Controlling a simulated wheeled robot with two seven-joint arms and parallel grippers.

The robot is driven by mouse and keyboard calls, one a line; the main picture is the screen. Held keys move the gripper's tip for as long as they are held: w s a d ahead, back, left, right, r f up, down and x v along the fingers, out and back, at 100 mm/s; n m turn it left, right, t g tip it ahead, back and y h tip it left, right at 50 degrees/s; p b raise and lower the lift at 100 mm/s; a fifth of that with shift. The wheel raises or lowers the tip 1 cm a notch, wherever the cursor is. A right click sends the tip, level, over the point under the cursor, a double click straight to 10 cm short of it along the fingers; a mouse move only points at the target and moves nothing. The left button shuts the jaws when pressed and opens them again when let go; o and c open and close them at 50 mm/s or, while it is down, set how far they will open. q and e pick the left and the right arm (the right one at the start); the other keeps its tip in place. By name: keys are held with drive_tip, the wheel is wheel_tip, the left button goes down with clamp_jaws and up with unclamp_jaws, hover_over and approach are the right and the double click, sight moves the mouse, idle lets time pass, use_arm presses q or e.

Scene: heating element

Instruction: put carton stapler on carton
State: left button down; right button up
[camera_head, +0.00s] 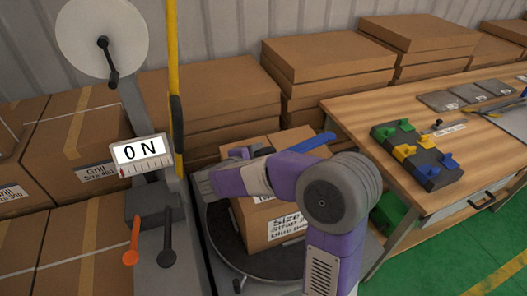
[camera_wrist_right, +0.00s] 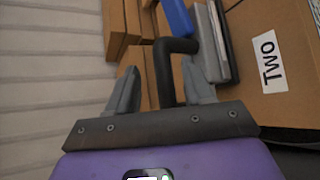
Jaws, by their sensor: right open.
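The carton (camera_head: 262,230) stands on a round dark turntable (camera_head: 222,245), partly hidden behind my right arm. Its side with the label "TWO" shows in the wrist view (camera_wrist_right: 285,30). The carton stapler (camera_head: 310,142), with a blue part and a grey and black body, is at the carton's top and appears to rest there. In the wrist view its black handle (camera_wrist_right: 165,72) lies between the fingers, with the blue part (camera_wrist_right: 178,15) beyond. My right gripper (camera_wrist_right: 163,68) is open around the handle, with visible gaps; it shows at the carton's left in the head view (camera_head: 208,183). My left gripper is out of view.
A wooden workbench (camera_head: 360,108) with a block of coloured parts (camera_head: 420,155) is at right. Stacked cartons (camera_head: 215,95) fill the back and left. Green floor (camera_head: 455,240) is clear at lower right.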

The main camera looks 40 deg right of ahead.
drive_tip(key=p+v, duration=0.1)
drive_tip(key=v, duration=0.6)
drive_tip(key=shift+a, duration=0.35)
drive_tip(key=shift+s+r, duration=0.1)
drive_tip(key=shift+s, duration=0.05)
